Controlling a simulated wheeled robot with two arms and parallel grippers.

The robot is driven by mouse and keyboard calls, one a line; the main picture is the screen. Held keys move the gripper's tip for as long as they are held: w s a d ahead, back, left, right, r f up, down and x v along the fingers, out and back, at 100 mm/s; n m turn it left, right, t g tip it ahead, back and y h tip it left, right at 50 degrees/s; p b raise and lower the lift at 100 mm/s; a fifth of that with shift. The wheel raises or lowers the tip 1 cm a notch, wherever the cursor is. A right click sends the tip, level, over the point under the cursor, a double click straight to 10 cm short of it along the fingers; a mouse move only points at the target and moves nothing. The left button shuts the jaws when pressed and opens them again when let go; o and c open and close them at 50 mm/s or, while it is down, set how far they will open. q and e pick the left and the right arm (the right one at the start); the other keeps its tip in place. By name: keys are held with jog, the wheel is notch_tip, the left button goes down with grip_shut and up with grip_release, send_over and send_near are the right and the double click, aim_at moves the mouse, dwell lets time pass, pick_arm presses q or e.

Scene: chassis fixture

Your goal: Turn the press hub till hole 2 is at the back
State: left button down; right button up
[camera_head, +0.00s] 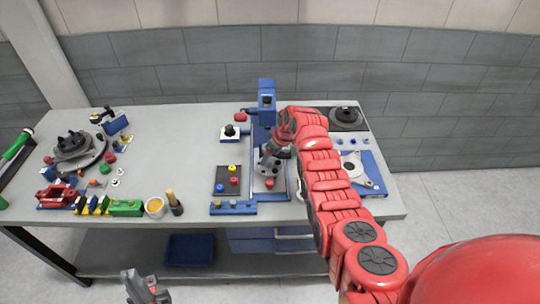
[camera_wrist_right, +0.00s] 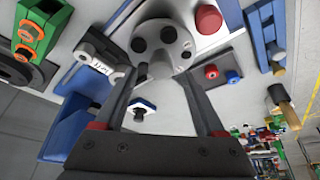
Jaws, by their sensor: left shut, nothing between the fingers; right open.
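The press hub (camera_wrist_right: 160,48) is a round grey disc with several dark holes, close to my right fingertips in the right wrist view. The hole numbers cannot be read. My right gripper (camera_wrist_right: 159,76) is open, its fingers reaching to the hub's near edge; contact cannot be told. My left gripper (camera_head: 146,290) is shut and empty, low in front of the table.
A dark pad with colored knobs (camera_head: 229,181) lies left of the press. A yellow-filled cup (camera_head: 155,207), a green block (camera_head: 126,208) and a grey round fixture (camera_head: 73,146) stand further left. A blue plate (camera_head: 372,182) lies right of my arm. The table's back left middle is clear.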

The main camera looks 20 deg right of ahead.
jog(key=shift+p+x, duration=0.3)
jog(key=shift+x, duration=0.45)
jog(key=shift+s+f, duration=0.1)
grip_shut()
